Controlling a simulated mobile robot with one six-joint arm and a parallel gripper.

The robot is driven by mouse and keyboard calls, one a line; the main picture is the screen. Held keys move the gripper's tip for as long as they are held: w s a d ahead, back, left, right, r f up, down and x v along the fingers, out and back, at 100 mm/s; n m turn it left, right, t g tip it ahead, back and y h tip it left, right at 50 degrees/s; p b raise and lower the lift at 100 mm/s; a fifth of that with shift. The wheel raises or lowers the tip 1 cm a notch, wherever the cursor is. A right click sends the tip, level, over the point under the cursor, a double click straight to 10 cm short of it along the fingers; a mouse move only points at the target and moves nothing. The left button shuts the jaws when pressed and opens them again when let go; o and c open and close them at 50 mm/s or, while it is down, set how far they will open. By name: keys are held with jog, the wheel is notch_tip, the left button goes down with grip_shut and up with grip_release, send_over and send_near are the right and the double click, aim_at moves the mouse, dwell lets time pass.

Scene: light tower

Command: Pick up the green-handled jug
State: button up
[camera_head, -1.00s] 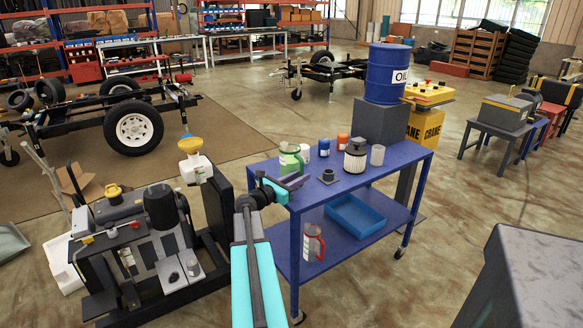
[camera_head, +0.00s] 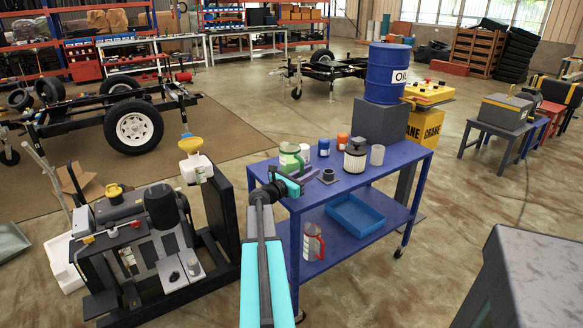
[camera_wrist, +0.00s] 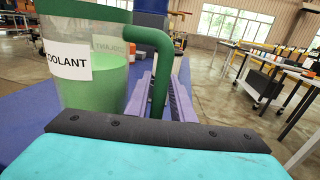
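The green-handled jug (camera_head: 289,155) stands upright at the left end of the blue cart's top. In the wrist view, the clear jug (camera_wrist: 110,95) fills the upper left, with a "COOLANT" label and green liquid. Its green handle (camera_wrist: 161,65) comes down between the two purple fingers of my gripper (camera_wrist: 162,100). The fingers look parted, one on each side of the handle, and I see no clear grip on it. In the head view, my gripper (camera_head: 303,179) is at the cart's near left edge, beside the jug. Its fingertips are partly hidden there.
On the blue cart (camera_head: 405,157) stand blue and orange cans, a filter (camera_head: 355,157), a cup (camera_head: 377,155) and a small dark part (camera_head: 328,176). A red-handled jug (camera_head: 313,242) and blue tray (camera_head: 354,213) are on the lower shelf. An engine (camera_head: 150,240) stands left.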

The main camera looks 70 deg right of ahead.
jog(key=shift+c, duration=0.2)
grip_shut()
jog(key=shift+r, duration=0.1)
dwell(1.1)
